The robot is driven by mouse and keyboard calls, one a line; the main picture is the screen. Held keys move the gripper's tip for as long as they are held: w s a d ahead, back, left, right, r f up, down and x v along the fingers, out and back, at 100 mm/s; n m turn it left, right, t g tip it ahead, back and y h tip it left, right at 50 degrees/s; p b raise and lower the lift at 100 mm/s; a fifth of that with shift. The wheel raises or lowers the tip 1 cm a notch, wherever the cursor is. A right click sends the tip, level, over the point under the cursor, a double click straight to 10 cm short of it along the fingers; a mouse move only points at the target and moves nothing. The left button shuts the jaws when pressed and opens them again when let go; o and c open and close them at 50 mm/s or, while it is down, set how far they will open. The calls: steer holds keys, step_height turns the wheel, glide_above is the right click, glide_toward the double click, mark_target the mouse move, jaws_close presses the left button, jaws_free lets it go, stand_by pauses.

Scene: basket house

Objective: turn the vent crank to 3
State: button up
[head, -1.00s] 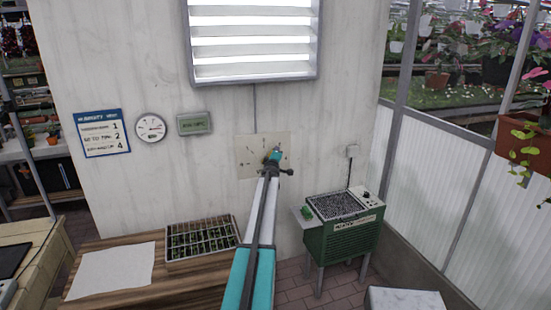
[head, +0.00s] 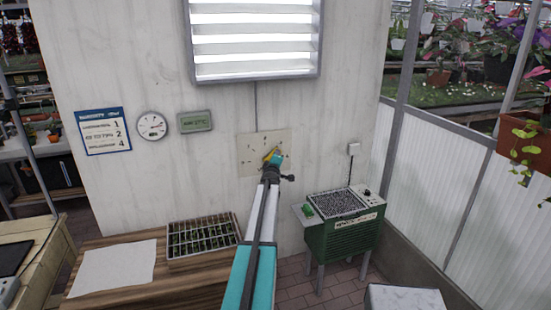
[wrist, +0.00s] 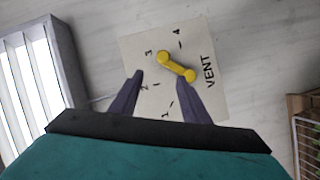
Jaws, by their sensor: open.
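The yellow vent crank (wrist: 177,66) is on a pale wall plate (wrist: 212,95) marked VENT and 1 to 4. In the wrist view its upper-left end lies close to the 3, and its other end sits among the numbers' arc centre. My gripper (wrist: 160,75) is open, its two dark fingers apart, with nothing between them. The right fingertip appears close to the crank's lower side; contact cannot be told. In the head view the crank (head: 267,154) shows just beyond my gripper (head: 275,160), on the plate (head: 248,165); the arm hides part of the plate.
A louvred vent (head: 255,40) is above the plate. A green heater (head: 343,225) stands lower right, and a seedling tray (head: 203,238) rests on a wooden table (head: 185,285) lower left. A notice (head: 103,131), dial (head: 152,126) and display (head: 195,122) hang at left.

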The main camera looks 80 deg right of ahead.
steer(key=shift+s+a+r, duration=0.1)
steer(key=shift+s+a, duration=0.05)
steer(key=shift+a, duration=0.8)
steer(key=shift+s+a+r, duration=0.1)
steer(key=shift+a, duration=0.8)
steer(key=shift+s+a+r, duration=0.1)
steer(key=shift+s+a, duration=0.05)
steer(key=shift+a, duration=0.8)
